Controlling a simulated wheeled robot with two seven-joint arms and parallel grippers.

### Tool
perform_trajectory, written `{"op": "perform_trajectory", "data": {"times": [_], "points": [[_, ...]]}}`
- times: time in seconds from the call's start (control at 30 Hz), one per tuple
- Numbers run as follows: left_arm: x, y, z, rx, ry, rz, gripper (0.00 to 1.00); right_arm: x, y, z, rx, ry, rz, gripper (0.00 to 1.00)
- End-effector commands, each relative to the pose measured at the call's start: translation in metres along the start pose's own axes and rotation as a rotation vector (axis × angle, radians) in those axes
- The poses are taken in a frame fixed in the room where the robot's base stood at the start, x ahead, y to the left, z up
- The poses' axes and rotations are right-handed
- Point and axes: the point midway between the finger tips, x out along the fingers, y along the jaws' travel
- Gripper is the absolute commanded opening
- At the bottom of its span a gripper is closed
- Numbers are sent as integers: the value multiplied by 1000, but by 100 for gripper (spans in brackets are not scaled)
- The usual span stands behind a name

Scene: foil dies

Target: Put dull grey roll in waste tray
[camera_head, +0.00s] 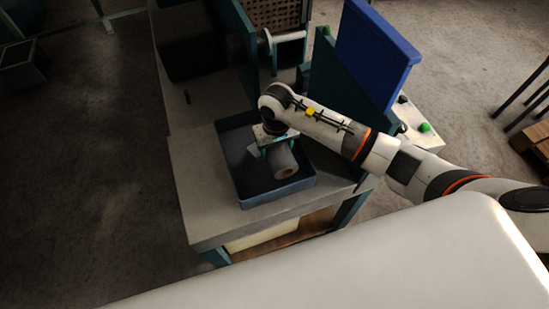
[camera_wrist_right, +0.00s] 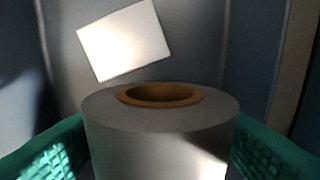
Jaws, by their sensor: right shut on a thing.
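The dull grey roll (camera_head: 283,162) has a brown core and sits between the fingers of my right gripper (camera_head: 276,145). In the head view the roll is over the inside of the blue-grey waste tray (camera_head: 305,183); I cannot tell whether it touches the tray floor. In the right wrist view the roll (camera_wrist_right: 160,130) stands between the green finger pads, its brown core (camera_wrist_right: 160,95) facing the camera. My right gripper is shut on the roll. My left gripper is not in view.
The tray stands on a grey table (camera_head: 205,215). A blue panel (camera_head: 372,50) and a dark green panel (camera_head: 340,85) rise behind it to the right. A white label-like patch (camera_wrist_right: 125,40) shows beyond the roll. Table is bare left of the tray.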

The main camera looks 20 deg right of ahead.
Motion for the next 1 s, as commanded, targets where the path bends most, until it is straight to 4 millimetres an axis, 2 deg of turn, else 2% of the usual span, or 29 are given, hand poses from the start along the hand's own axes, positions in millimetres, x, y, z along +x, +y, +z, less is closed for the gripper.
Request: {"op": "perform_trajectory", "data": {"times": [0.23,0.67,0.7,0.8,1.0], "points": [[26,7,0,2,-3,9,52,43,1,0,1,1,3,31],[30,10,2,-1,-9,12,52,47,0,1,-1,-2,0,31],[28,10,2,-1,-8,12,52,46,0,0,-1,-1,0,67],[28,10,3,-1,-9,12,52,46,0,0,0,-1,1,83],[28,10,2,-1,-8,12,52,46,0,0,0,-1,1,84]]}}
